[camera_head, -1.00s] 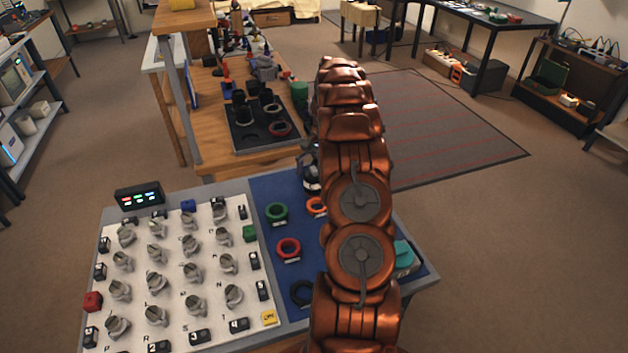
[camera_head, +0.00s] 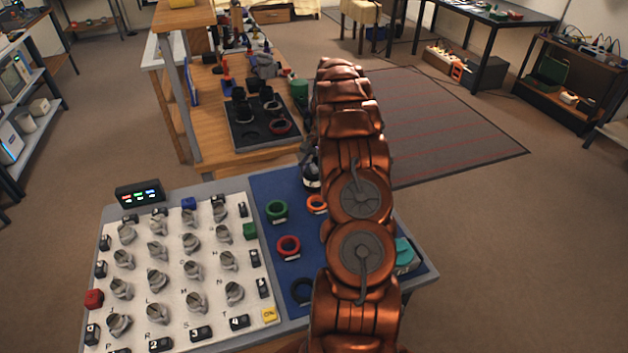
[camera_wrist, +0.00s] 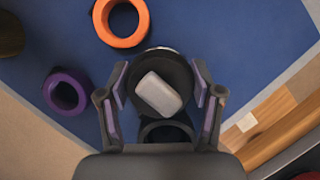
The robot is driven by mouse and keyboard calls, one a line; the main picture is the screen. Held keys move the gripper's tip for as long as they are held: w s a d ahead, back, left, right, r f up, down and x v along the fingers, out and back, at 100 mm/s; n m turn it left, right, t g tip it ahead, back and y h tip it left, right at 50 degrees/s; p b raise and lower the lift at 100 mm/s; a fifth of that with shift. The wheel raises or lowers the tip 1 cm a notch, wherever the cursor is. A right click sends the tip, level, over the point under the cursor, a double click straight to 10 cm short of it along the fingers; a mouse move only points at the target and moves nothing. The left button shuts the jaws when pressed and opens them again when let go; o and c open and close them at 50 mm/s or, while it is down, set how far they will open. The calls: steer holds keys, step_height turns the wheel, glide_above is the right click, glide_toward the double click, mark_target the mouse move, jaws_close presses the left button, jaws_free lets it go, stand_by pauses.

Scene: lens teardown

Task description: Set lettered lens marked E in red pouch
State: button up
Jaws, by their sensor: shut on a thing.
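My gripper (camera_wrist: 160,84) is shut on a dark round piece with a pale grey block on top (camera_wrist: 159,94). Its fingers are on the left and right of the piece, above the blue mat. No letter is readable on it, so I cannot tell whether it is the lens marked E. In the head view my arm hides most of the gripper; a small black and white part (camera_head: 311,177) shows at the arm's left edge. A red ring-shaped thing with a white tag (camera_head: 288,246) lies on the mat. I cannot tell whether it is the red pouch.
The blue mat (camera_head: 270,190) also bears green (camera_head: 277,210), orange (camera_wrist: 122,22), purple (camera_wrist: 67,92) and black (camera_head: 300,291) rings. A dark ring (camera_wrist: 166,132) is just below the held piece in the wrist view. A white board (camera_head: 175,260) with several grey knobs stands left.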

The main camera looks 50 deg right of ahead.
mark_target(314, 166)
jaws_close()
steer(key=shift+r, duration=0.1)
steer(key=shift+r+b, duration=0.75)
steer(key=shift+r, duration=0.95)
steer(key=s+a+b, duration=0.2)
steer(key=s+a, duration=0.2)
steer(key=s, duration=0.3)
steer(key=s+a+r+b, duration=0.1)
steer(key=s+a, duration=0.3)
steer(key=s, duration=0.2)
steer(key=shift+s+r+b, duration=0.25)
steer(key=shift+s+b, duration=0.1)
steer(key=shift+a, duration=0.1)
